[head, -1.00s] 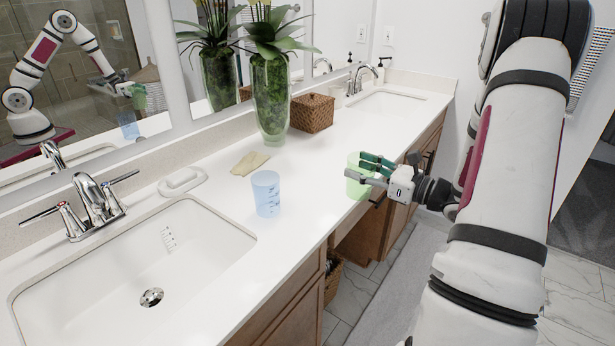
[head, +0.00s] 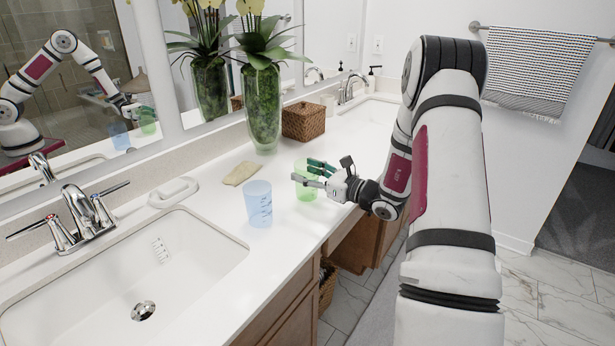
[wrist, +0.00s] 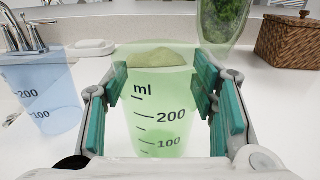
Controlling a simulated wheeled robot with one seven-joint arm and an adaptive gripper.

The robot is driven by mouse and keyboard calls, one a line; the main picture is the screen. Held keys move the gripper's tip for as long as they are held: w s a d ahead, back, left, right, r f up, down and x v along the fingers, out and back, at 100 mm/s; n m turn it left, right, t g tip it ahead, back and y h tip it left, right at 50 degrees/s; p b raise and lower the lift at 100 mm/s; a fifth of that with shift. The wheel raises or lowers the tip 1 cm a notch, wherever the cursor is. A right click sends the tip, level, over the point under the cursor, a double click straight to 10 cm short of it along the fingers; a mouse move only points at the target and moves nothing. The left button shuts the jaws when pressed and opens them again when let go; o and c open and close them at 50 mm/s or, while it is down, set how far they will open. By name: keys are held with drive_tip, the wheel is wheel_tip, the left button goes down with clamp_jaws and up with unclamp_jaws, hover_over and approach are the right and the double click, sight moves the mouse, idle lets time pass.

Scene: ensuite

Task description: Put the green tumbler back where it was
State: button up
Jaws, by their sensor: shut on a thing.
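The green tumbler (head: 305,190) is translucent, with ml marks that show in the wrist view (wrist: 158,110). My gripper (head: 318,176) is shut on it, with a finger pad on each side in the wrist view. The tumbler is upright over the counter, near its front edge. I cannot tell whether its base touches the counter. A blue tumbler (head: 258,204) stands upright on the counter to the left of the green one, with a gap between them; it also shows in the wrist view (wrist: 42,95).
The near sink (head: 110,290) lies left. The counter right of the blue tumbler is mostly clear.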

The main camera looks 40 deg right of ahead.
drive_tip(key=shift+f, duration=0.5)
drive_tip(key=shift+f, duration=0.1)
drive_tip(key=o, duration=1.3)
